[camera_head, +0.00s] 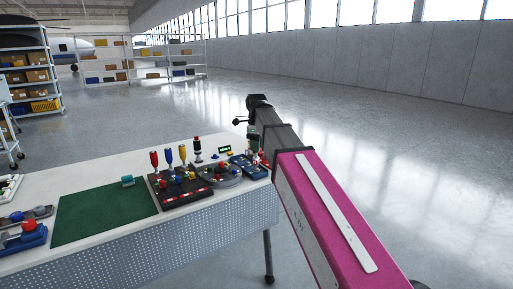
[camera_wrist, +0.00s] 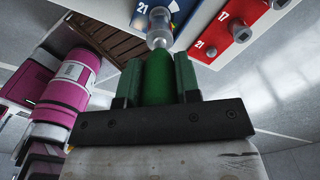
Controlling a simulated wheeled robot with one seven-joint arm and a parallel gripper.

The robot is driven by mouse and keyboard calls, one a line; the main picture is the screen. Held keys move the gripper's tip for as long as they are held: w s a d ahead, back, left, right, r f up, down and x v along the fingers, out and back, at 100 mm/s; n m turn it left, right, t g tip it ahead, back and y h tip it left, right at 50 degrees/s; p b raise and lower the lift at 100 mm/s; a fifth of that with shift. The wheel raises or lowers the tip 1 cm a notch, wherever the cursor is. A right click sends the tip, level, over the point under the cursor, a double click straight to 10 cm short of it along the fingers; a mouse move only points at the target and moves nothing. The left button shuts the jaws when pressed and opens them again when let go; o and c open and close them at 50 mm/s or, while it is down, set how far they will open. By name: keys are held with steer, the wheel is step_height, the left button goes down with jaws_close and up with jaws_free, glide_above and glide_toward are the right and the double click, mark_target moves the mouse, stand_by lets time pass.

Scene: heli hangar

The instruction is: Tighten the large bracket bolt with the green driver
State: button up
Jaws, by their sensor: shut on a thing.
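In the wrist view my gripper (camera_wrist: 158,76) is shut on the green driver (camera_wrist: 157,92), with a green-faced finger on each side of its handle. The driver's silver front end (camera_wrist: 158,38) points toward a blue plate marked 21 (camera_wrist: 174,14). Whether it touches a bolt there I cannot tell; its tip and any bolt under it are hidden. A red block marked 17 and 21 (camera_wrist: 222,36) with silver bolt heads sits beside the blue plate. In the head view my gripper is small at the table's right end, over a blue fixture (camera_head: 246,168), partly hidden by my arm.
Red (camera_head: 154,159), yellow (camera_head: 168,156) and blue (camera_head: 183,154) handles stand at a dark rack (camera_head: 168,200). A round grey fixture (camera_head: 222,181) is close to the blue one. A green mat (camera_head: 105,212) covers the table's middle. Open floor lies beyond the table.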

steer(key=shift+r, duration=0.35)
steer(key=shift+r, duration=1.95)
